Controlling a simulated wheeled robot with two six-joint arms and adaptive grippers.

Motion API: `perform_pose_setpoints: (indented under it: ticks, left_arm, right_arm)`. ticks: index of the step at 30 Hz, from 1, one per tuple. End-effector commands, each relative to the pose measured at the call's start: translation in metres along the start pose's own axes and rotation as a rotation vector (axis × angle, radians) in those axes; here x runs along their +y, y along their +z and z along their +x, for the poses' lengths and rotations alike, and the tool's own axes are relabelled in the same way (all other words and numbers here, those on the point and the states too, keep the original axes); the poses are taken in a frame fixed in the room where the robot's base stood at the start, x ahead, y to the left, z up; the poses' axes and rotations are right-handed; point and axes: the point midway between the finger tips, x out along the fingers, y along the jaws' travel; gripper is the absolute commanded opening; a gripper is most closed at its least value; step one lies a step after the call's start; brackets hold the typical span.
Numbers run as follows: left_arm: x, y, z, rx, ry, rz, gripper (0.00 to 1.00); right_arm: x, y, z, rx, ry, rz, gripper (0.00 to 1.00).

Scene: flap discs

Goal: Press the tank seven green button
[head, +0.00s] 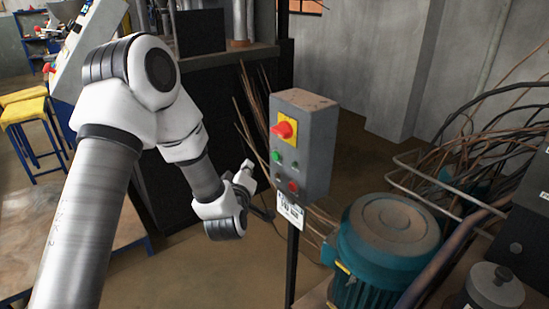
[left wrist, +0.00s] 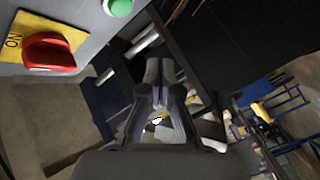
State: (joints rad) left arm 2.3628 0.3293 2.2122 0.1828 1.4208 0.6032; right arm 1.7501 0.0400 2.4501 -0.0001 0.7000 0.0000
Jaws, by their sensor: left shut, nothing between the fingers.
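A grey control box (head: 305,140) stands on a dark post. Its front has a yellow plate with a red rotary switch (head: 285,129), a green button (head: 276,156) below it, and a red button (head: 293,186) lower down. A white label (head: 290,211) hangs under the box; its text is too small to read. My left gripper (head: 264,213) is left of and below the buttons, apart from the box. In the left wrist view its fingers (left wrist: 159,64) are shut and empty. The green button (left wrist: 118,7) shows there at the top edge, left of the fingertips, beside the red switch (left wrist: 50,52). My right gripper is not in view.
A teal motor (head: 385,250) stands right of the post, with many loose cables (head: 470,160) behind it. A dark cabinet (head: 180,130) is behind my left arm. Yellow stools (head: 25,108) stand at far left. Bare floor lies left of the post.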

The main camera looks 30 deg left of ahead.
Motion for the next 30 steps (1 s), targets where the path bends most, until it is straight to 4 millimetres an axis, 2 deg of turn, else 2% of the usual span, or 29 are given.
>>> perform_pose_setpoints:
  ticks: [6,12,30]
  left_arm:
    - [0.016,0.018,0.023,-0.001,0.002,0.003,0.00]
    - [0.026,0.027,0.037,-0.001,0.000,0.001,0.00]
    - [0.028,0.029,0.039,-0.001,-0.001,0.000,0.00]
  right_arm:
    - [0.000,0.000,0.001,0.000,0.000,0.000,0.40]
    - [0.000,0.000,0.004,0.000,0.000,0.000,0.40]
    - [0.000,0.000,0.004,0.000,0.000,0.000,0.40]
